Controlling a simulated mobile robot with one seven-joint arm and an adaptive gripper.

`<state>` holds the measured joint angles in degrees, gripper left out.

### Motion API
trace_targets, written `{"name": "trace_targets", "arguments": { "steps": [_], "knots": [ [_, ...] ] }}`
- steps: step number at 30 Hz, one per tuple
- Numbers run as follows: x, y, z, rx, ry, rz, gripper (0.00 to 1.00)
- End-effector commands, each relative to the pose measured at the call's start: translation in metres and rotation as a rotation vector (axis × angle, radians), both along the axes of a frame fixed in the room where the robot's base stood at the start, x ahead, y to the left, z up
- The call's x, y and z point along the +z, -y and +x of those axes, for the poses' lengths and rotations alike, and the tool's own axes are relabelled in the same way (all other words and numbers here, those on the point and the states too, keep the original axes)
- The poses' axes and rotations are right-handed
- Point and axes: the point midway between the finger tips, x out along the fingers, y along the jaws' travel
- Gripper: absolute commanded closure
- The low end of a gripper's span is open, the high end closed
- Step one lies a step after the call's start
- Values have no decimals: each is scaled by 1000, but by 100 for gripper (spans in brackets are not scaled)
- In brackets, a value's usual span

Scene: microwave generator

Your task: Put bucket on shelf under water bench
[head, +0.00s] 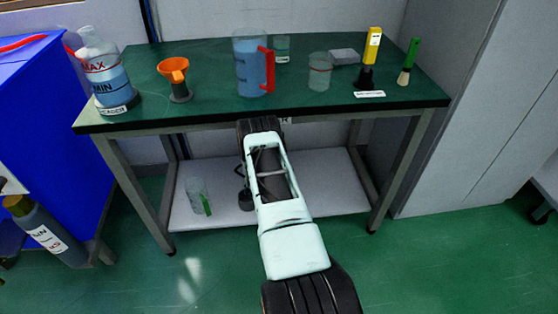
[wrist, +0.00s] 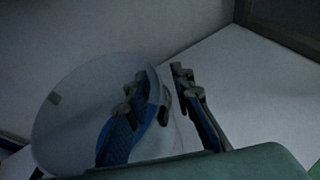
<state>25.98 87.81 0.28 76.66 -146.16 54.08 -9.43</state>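A clear round vessel, likely the bucket (wrist: 65,125), shows large at the left in the wrist view, its rim towards the camera. My gripper (wrist: 160,85) has two dark fingers with blue faces and a gap between them. One finger overlaps the vessel and shows within its outline; the other is just outside its right edge. Contact cannot be told. In the head view a clear vessel (head: 194,189) with a green part is on the white lower shelf (head: 330,185) under the bench (head: 210,60). My arm reaches under the bench and hides much of my gripper there.
The green benchtop holds a blue jug with a red handle (head: 250,70), an orange funnel (head: 175,72), a bottle (head: 105,75) and smaller items. Bench legs frame the shelf. A blue cabinet (head: 50,110) stands left. The right half of the shelf is clear.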

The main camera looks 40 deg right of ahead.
Motion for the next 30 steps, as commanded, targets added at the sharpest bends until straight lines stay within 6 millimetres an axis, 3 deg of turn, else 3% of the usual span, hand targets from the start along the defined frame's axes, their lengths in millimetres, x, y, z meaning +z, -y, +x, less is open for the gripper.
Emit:
{"name": "trace_targets", "arguments": {
  "steps": [7, 21, 30],
  "knots": [
    [6, -7, -4, 1, 0, 0, 78],
    [42, -75, -51, 3, -2, 0, 78],
    [47, -91, -63, 0, 1, -1, 78]
  ]
}}
